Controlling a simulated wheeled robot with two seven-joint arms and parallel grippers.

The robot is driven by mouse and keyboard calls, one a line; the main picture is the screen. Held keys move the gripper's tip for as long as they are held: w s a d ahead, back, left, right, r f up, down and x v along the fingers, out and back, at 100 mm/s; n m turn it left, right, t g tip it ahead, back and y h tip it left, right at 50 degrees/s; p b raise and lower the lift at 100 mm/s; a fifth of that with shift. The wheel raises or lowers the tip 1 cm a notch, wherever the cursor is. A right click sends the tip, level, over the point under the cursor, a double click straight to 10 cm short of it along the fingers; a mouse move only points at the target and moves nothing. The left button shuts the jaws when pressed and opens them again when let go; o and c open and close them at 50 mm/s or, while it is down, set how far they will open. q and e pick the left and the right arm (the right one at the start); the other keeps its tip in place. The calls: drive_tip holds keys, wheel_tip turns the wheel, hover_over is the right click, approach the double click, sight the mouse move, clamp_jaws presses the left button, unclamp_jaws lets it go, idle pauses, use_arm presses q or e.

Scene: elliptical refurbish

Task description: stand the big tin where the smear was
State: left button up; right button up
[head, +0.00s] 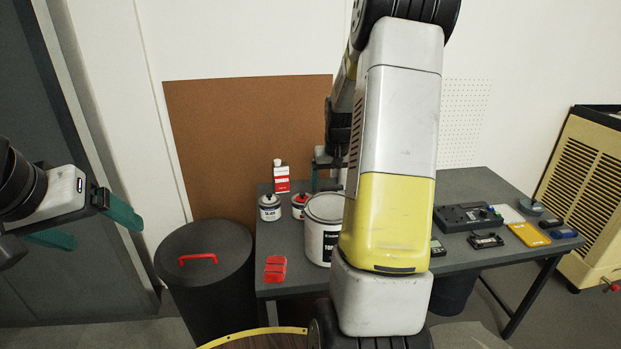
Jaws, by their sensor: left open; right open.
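The big tin (321,229) is a white can with a dark label, upright on the left part of the grey table (470,190). My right arm crosses in front and hides its right side. I can make out no smear on the visible tabletop. My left gripper (86,225) is open and empty at the far left, well away from the table. My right gripper (327,180) is partly hidden by its own arm, above the table behind the big tin. It is open, and one teal finger shows.
A red ridged item (275,269), perhaps a folded cloth, lies near the table's left edge. Small tins (270,207) and a red-and-white bottle (281,176) stand behind. Electronics (468,217) fill the right side. A black bin (205,270) with a red handle stands left.

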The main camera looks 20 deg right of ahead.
drive_tip(key=d+v, duration=0.1)
drive_tip(key=v, duration=1)
drive_tip(key=s+a+r+n+t+y, duration=0.1)
drive_tip(key=s+a+r, duration=0.3)
drive_tip(key=a, duration=0.2)
drive_tip(key=s+a+r+n+t, duration=0.1)
drive_tip(key=s+a+r, duration=0.2)
drive_tip(key=s+a, duration=0.25)
drive_tip(key=s+a+n+t+y, duration=0.1)
drive_tip(key=s+a+y, duration=0.1)
drive_tip(key=s+a, duration=0.8)
drive_tip(key=s, duration=0.2)
drive_tip(key=shift+s+f, duration=0.15)
drive_tip(key=shift+s, duration=0.2)
drive_tip(key=shift+a, duration=0.1)
